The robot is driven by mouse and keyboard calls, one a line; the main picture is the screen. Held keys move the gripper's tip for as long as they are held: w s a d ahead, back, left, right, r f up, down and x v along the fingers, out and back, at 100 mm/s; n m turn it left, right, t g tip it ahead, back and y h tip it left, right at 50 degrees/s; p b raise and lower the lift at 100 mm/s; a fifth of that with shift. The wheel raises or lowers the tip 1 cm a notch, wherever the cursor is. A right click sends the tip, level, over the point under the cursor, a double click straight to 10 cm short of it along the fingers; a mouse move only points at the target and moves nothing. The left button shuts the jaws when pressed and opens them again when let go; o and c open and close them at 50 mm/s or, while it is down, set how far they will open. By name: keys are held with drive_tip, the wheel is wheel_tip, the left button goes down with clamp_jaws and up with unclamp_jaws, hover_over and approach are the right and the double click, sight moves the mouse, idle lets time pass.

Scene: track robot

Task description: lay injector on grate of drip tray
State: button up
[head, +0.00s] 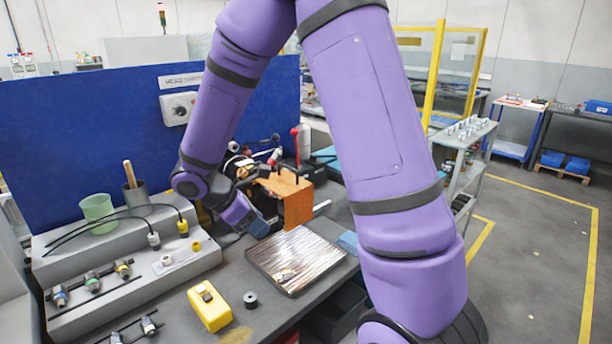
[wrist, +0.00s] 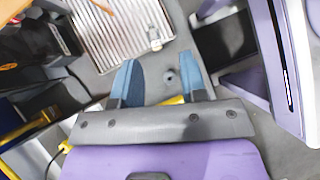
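The drip tray (head: 325,278) lies on the dark bench, a shallow tray with a ribbed metal grate; it also shows at the top of the wrist view (wrist: 110,62). A small injector (head: 286,275) with a pale end lies on the grate near its front edge. It also shows in the wrist view (wrist: 154,38), apart from my fingers. My gripper (wrist: 160,80) is open, its two blue fingers spread with nothing held between them.
Similar injectors (head: 92,281) sit in a grey rack at left. A yellow block (head: 209,307) and a dark ring (head: 251,299) stand in front of the tray. An orange-brown panel (head: 290,198) and a machine stand behind the tray. A blue cloth (head: 348,242) lies right.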

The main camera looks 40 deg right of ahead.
drive_tip(key=s+a+r+m+t+y, duration=0.1)
drive_tip(key=s+r+m+t+y, duration=0.6)
drive_tip(key=s+r+m, duration=0.8)
drive_tip(key=s+r+t, duration=0.1)
drive_tip(key=s+r, duration=0.3)
drive_tip(key=r, duration=0.2)
drive_tip(key=shift+s+a, duration=0.15)
drive_tip(key=shift+s, duration=0.25)
